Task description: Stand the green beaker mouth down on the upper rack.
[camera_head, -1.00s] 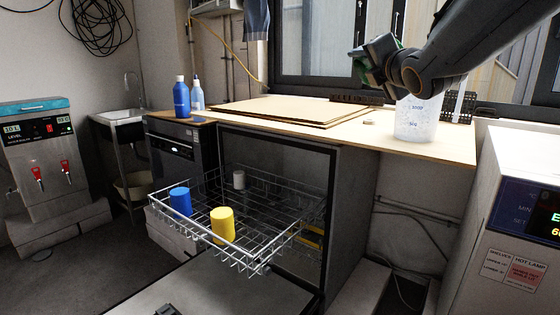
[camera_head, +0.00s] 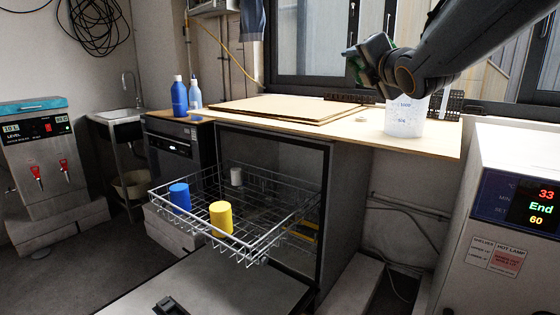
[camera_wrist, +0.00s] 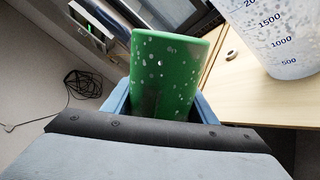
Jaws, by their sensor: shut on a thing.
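The green beaker (camera_wrist: 165,70), speckled with pale drops, fills the middle of the wrist view. My gripper (camera_wrist: 160,98) is shut on it, a blue finger on each side. I cannot tell which end is its mouth. In the head view my gripper (camera_head: 358,64) is high above the worktop, with only a sliver of green showing. The wire upper rack (camera_head: 262,238) is pulled out at lower left, well away from my gripper. It holds a blue beaker (camera_head: 180,196), a yellow beaker (camera_head: 221,217) and a pale beaker (camera_head: 236,176), apparently mouth down.
A large graduated translucent jug (camera_head: 404,119) stands on the worktop (camera_head: 330,132) below my arm. The open door (camera_head: 240,288) lies below the rack. An oven with a lit display (camera_head: 540,208) is close at right. The rack's right part looks free.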

